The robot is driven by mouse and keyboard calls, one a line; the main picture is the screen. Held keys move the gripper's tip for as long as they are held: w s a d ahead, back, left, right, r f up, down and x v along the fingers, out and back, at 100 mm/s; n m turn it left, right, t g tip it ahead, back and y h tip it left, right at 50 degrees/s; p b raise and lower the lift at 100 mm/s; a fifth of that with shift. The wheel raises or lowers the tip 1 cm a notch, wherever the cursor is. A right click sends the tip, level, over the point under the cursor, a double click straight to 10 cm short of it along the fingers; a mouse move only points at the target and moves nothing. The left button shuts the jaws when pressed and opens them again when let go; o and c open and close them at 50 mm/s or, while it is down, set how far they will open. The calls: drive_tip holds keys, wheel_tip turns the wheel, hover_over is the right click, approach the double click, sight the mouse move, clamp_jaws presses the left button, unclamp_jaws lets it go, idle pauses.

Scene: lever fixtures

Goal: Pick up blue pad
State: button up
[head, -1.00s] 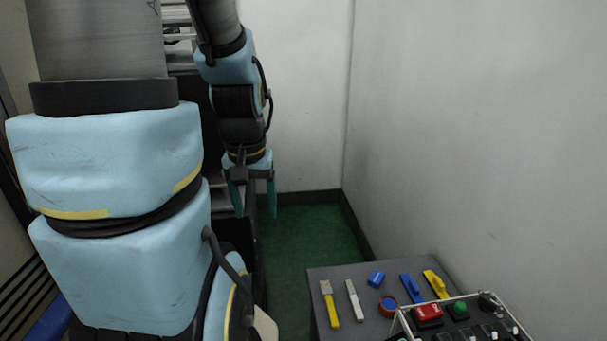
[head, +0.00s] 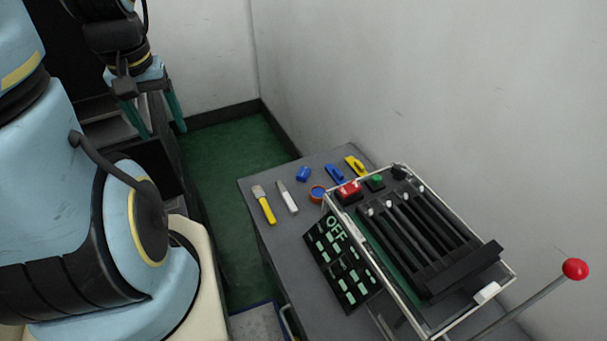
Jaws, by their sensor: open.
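A framed lever panel (head: 420,240) and a red-knobbed lever (head: 575,269) stand right. A wall bounds the far side.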

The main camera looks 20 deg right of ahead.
drive_tip(key=shift+o, duration=0.4)
drive_tip(key=shift+w+d, duration=0.1)
drive_tip(key=m+g+b, duration=0.2)
drive_tip(key=m+b, duration=0.1)
drive_tip(key=m, duration=0.4)
hover_over(304, 171)
wheel_tip(304, 171, down, 24)
drive_tip(key=r, duration=0.1)
drive_tip(key=f, duration=0.4)
drive_tip(key=f+p, duration=0.1)
drive_tip(key=f, duration=0.1)
drive_tip(key=shift+d, duration=0.25)
drive_tip(key=shift+a+f+p, duration=0.2)
drive_tip(key=shift+f+p, duration=0.75)
drive_tip(key=shift+f, duration=1.8)
drive_tip(key=shift+w, duration=0.1)
drive_tip(key=shift+c, duration=0.2)
clamp_jaws()
